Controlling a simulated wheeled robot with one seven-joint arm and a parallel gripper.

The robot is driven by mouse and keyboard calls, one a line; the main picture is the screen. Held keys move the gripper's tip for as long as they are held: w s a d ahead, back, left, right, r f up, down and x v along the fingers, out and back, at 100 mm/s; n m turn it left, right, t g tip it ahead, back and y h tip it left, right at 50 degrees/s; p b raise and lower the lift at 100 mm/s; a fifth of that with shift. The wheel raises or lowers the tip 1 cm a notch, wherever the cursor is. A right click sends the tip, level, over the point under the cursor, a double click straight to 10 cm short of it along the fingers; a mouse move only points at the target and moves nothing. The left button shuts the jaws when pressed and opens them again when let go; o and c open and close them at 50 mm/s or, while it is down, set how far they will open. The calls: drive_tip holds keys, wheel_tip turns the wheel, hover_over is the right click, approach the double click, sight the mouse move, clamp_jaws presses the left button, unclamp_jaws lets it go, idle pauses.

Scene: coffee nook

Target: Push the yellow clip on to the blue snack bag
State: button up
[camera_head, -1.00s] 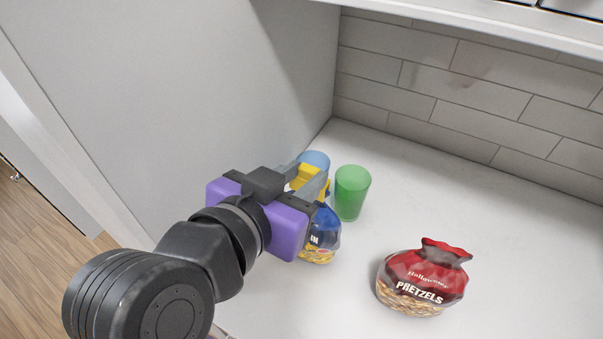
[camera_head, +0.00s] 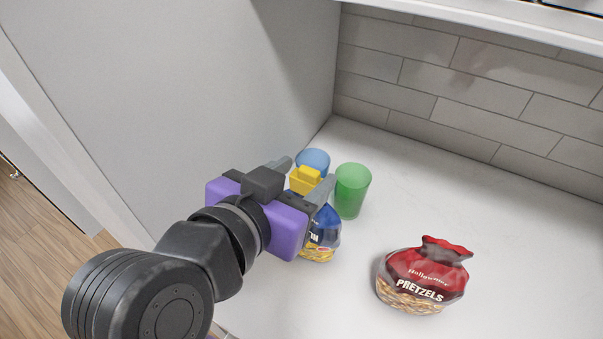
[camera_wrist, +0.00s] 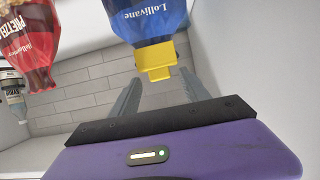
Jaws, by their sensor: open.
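The yellow clip (camera_head: 305,179) sits at the top of the blue snack bag (camera_head: 321,238), which stands on the counter. In the wrist view the clip (camera_wrist: 156,61) is on the neck of the blue bag (camera_wrist: 150,18), between my fingers and beyond their tips. My gripper (camera_head: 307,172) is open, with one finger on each side of the clip and a gap to each. My purple gripper body hides part of the bag in the head view.
A green cup (camera_head: 351,191) stands just right of my gripper, and a blue cup (camera_head: 314,158) stands behind the clip. A red pretzel bag (camera_head: 424,276) stands at the right. A wall is close on the left. The counter's right side is clear.

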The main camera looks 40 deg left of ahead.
drive_tip(key=v, duration=0.7)
drive_tip(key=shift+s+b, duration=0.3)
drive_tip(key=shift+b, duration=0.1)
drive_tip(key=shift+d+r, duration=0.1)
drive_tip(key=shift+r, duration=0.05)
drive_tip(key=a+r+n+t+y, duration=0.2)
drive_tip(key=a+r+n+y, duration=0.1)
drive_tip(key=a+r+y, duration=0.25)
drive_tip(key=w+d+f+n+y, duration=0.1)
drive_tip(key=d+f+n+y, duration=0.1)
drive_tip(key=d+f, duration=0.75)
drive_tip(key=w+d+f+n+y, duration=0.1)
drive_tip(key=d+f+n, duration=0.1)
drive_tip(key=d+f, duration=0.75)
drive_tip(key=s+d+f+m+h, duration=0.2)
drive_tip(key=s+d, duration=0.3)
drive_tip(key=d, duration=0.4)
drive_tip(key=s+d+f+m+h, duration=0.3)
drive_tip(key=s+d+m+h, duration=0.1)
drive_tip(key=d, duration=0.5)
drive_tip(key=s+d+f+m+h, duration=0.3)
drive_tip(key=s+d+h, duration=0.2)
drive_tip(key=d, duration=0.4)
drive_tip(key=shift+s+m, duration=0.3)
drive_tip(key=shift+s, duration=0.4)
